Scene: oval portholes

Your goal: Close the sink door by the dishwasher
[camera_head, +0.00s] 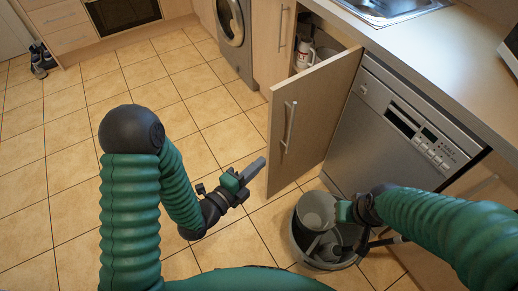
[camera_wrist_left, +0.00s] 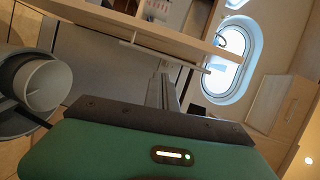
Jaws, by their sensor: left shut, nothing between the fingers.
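The wooden sink door (camera_head: 315,120) stands open beside the dishwasher (camera_head: 400,130), swung out over the floor. Its metal bar handle (camera_head: 289,126) is on the face towards the left. Behind the door the sink cabinet (camera_head: 322,42) shows a white bottle inside. My left gripper (camera_head: 255,170) is shut and empty, just left of the door's lower part; I cannot tell if it touches. In the left wrist view its fingers (camera_wrist_left: 163,92) point towards the door (camera_wrist_left: 180,38). My right gripper (camera_head: 345,211) is beside a grey cup-shaped object; its fingers are hidden.
A grey bucket (camera_head: 297,240) with items in it stands on the floor below the door and dishwasher. The worktop (camera_head: 430,50) with a sink (camera_head: 385,8) is above. A washing machine (camera_head: 236,35) stands to the left.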

